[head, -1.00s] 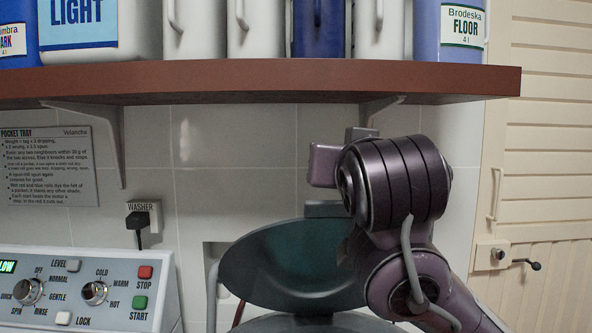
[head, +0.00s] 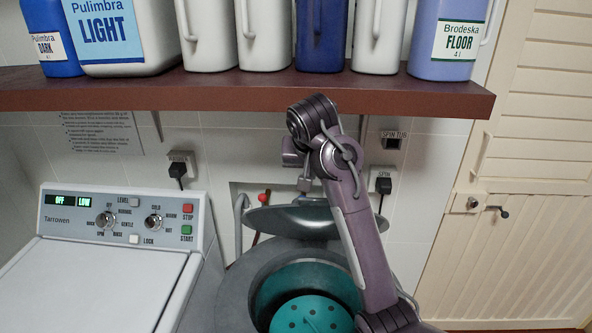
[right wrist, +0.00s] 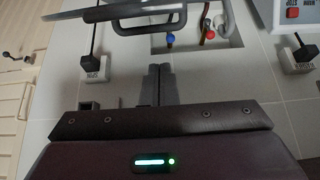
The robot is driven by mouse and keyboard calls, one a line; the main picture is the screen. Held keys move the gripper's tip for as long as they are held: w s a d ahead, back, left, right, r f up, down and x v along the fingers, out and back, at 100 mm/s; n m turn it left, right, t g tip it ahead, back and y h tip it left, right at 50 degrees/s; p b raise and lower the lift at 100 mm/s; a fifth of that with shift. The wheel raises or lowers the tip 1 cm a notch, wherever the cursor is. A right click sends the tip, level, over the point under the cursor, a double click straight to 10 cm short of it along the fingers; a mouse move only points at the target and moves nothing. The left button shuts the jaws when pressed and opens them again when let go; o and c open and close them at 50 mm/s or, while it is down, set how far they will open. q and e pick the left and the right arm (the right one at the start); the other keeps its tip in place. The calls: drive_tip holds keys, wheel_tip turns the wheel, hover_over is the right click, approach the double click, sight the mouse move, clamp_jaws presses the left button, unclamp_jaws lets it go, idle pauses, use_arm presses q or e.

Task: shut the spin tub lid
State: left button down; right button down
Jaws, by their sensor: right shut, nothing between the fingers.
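The spin tub (head: 235,290) stands right of the washer, its teal inside and a teal perforated disc (head: 311,316) showing. Its lid (head: 290,222) is open, raised at the back of the tub and tilted, with its teal underside partly in view. My right arm reaches over the tub in front of the lid. My right gripper (head: 304,184) is just above and behind the lid's upper edge, fingers down. In the right wrist view its fingers (right wrist: 160,85) are shut and empty, and the lid's rim (right wrist: 125,13) crosses the top. My left gripper is out of view.
A brown shelf (head: 230,92) with several bottles and jugs hangs above the arm. The washer (head: 100,285) with its control panel (head: 125,222) is at left. Plugs and a red tap (head: 264,197) are on the wall behind. A cream slatted door (head: 530,170) is at right.

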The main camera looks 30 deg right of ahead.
sight(315, 216)
drive_tip(key=shift+b+x, duration=0.35)
drive_tip(key=shift+x, duration=0.8)
drive_tip(key=p+x, duration=0.3)
drive_tip(key=x, duration=0.4)
drive_tip(key=shift+w+d+f, duration=0.1)
drive_tip(key=shift+w+f, duration=0.2)
drive_tip(key=shift+f, duration=0.15)
